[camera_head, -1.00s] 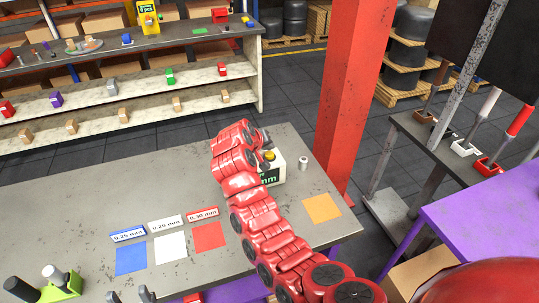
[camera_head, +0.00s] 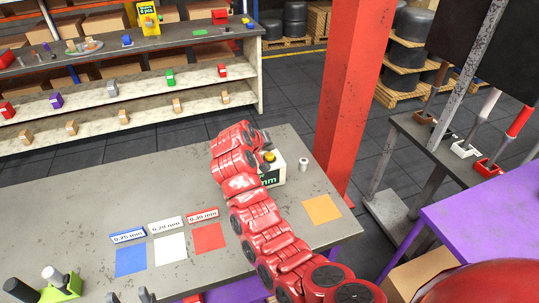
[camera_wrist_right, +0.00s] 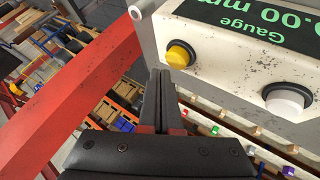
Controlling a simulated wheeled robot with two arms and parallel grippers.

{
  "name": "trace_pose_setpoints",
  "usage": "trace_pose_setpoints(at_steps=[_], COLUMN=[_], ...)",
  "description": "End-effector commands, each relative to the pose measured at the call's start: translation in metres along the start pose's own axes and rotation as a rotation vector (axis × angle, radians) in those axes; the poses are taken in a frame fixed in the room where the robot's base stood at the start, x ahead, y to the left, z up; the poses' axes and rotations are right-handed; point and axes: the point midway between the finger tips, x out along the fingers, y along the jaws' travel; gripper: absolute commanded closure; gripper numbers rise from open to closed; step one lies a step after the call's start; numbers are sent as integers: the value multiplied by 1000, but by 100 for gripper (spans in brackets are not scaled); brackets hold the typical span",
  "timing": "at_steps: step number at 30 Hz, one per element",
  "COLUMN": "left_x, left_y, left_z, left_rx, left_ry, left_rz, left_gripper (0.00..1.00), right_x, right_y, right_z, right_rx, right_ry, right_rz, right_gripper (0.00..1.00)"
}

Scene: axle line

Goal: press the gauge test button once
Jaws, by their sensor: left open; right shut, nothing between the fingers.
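The gauge (camera_head: 294,175) is a pale box on the grey bench, partly hidden behind my right arm in the head view. In the right wrist view its face (camera_wrist_right: 232,60) shows a dark display with green "0.00 mm", a yellow button (camera_wrist_right: 180,54) and a white button (camera_wrist_right: 285,100). I cannot tell from any label which is the test button. My right gripper (camera_wrist_right: 160,78) is shut and empty, its fingertips close to the yellow button; contact cannot be told. My left gripper (camera_head: 130,296) is open and empty at the bottom edge of the head view.
A small metal cylinder (camera_head: 303,164) stands right of the gauge. Blue, white and red squares (camera_head: 207,238) with thickness labels lie on the bench, and an orange square (camera_head: 322,209) lies to the right. A red pillar (camera_head: 343,100) rises behind the bench. A green holder (camera_head: 62,290) stands front left.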

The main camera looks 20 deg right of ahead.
Motion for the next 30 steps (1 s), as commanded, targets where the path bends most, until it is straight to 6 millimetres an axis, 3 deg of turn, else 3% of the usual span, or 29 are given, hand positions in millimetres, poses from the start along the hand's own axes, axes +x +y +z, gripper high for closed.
trace_pose_setpoints(at_steps=[30], left_x=[-8], left_y=[0], left_z=[1], left_rx=[0], left_ry=[0], left_rz=[0], left_gripper=[50], right_x=[6], right_y=[-4], right_z=[5], right_rx=[0], right_ry=[0], right_rz=[1], right_gripper=[100])
